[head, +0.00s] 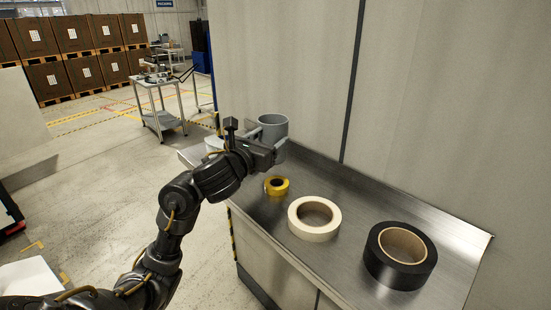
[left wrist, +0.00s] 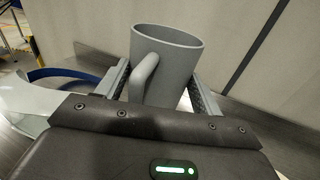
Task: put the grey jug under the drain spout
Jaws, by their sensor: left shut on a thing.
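The grey jug (head: 274,124) is at the far left end of the metal counter, upright or nearly so. My left gripper (head: 268,143) is shut on it and partly hides it in the head view. In the left wrist view the jug (left wrist: 178,55) stands between the two fingers, its open top up and its handle turned towards the camera. I cannot tell whether its base touches the counter. I make out no drain spout in these views. My right gripper is not in view.
On the metal counter (head: 345,253) lie a yellow tape roll (head: 277,186), a cream roll (head: 303,228) and a black roll (head: 388,274). A white container (head: 213,144) stands left of the gripper. A wall panel (head: 290,70) rises behind. A cart (head: 160,118) stands on the floor beyond.

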